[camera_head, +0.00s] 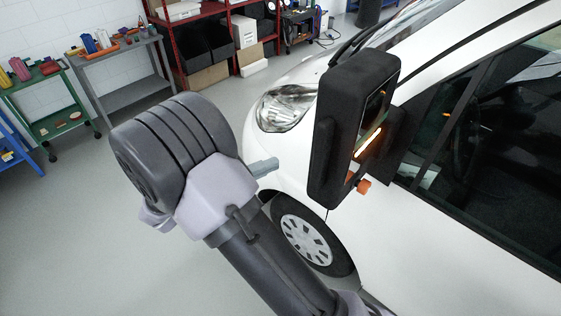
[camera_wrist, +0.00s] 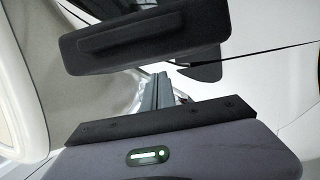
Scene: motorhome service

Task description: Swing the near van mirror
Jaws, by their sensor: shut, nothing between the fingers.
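The near van mirror (camera_head: 327,140) is a large black housing standing out from the white van's side in the head view. Its glass side faces right and shows orange streaks. My gripper (camera_head: 274,163) is left of the housing, its thin grey fingers pointing toward it, with a visible gap in this view. In the wrist view the mirror (camera_wrist: 145,40) is a dark block across the top. The gripper's fingers (camera_wrist: 159,80) are together just below the housing's edge, holding nothing. I cannot tell from this view whether they touch it.
The white van (camera_head: 430,225) fills the right side, with its front wheel (camera_head: 305,240) below the mirror. An orange piece (camera_head: 363,186) shows just under the mirror. A green cart (camera_head: 45,92), a grey table (camera_head: 118,55) and a red shelf (camera_head: 172,45) stand at the back. The floor left is clear.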

